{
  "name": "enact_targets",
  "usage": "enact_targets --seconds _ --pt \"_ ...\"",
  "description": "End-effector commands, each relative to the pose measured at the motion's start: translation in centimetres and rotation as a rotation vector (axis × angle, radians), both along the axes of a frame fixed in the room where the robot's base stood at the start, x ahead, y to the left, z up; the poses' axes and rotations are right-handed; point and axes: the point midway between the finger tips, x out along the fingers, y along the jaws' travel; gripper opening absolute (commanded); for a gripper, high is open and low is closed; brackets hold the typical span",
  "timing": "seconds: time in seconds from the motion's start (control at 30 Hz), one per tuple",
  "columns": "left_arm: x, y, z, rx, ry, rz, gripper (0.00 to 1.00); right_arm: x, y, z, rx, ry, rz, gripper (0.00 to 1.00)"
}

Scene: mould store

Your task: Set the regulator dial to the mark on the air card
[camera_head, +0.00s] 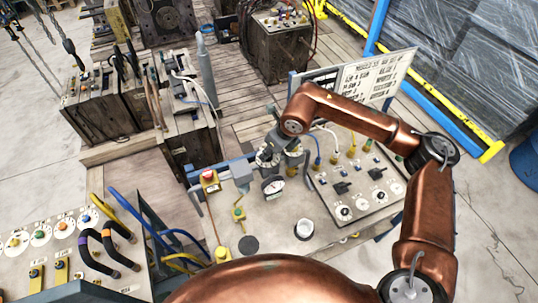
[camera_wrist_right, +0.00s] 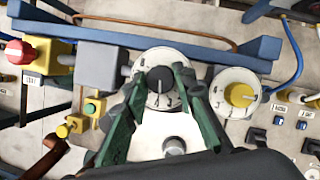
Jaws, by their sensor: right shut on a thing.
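The regulator dial (camera_wrist_right: 163,57) is a white disc with dark marks and a black knob (camera_wrist_right: 159,80) at its middle, in the right wrist view. My right gripper (camera_wrist_right: 160,82) has its green fingers on either side of this knob and is shut on it. The fingers cover part of the lower scale, and I cannot read the setting. In the head view the gripper (camera_head: 281,152) is over the bench panel, beside a round gauge (camera_head: 273,186). A white board (camera_head: 376,78) with black lines of text stands behind; its words are too small to read surely. My left gripper is out of view.
A second dial with a yellow knob (camera_wrist_right: 239,94) sits right of the held one. A grey box (camera_wrist_right: 101,65) and a red button (camera_wrist_right: 18,52) are on the left. A white cup-like ring (camera_head: 304,229) and black disc (camera_head: 248,244) are on the bench (camera_head: 272,232).

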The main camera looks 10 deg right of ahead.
Motion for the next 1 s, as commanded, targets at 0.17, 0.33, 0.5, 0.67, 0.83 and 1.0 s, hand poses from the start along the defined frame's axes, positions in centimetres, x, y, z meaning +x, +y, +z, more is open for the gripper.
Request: enact_targets --seconds 0.17,0.33,0.5,0.67,0.83,1.0 --pt "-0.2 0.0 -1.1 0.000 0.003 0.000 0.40 0.0 0.0 -0.1 0.000 -0.001 -0.093 0.01" --pt "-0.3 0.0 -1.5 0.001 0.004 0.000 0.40 0.0 0.0 0.0 0.000 0.000 -0.147 0.01" --pt "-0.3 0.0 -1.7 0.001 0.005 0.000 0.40 0.0 0.0 0.0 0.000 0.000 -0.171 0.01" --pt "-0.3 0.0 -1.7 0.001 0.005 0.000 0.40 0.0 0.0 0.0 -0.001 0.000 -0.176 0.01" --pt "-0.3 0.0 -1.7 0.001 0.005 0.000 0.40 0.0 0.0 0.0 0.000 0.001 -0.175 0.01" --pt "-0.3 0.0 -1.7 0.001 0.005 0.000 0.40 0.0 0.0 0.0 0.000 0.001 -0.175 0.32"
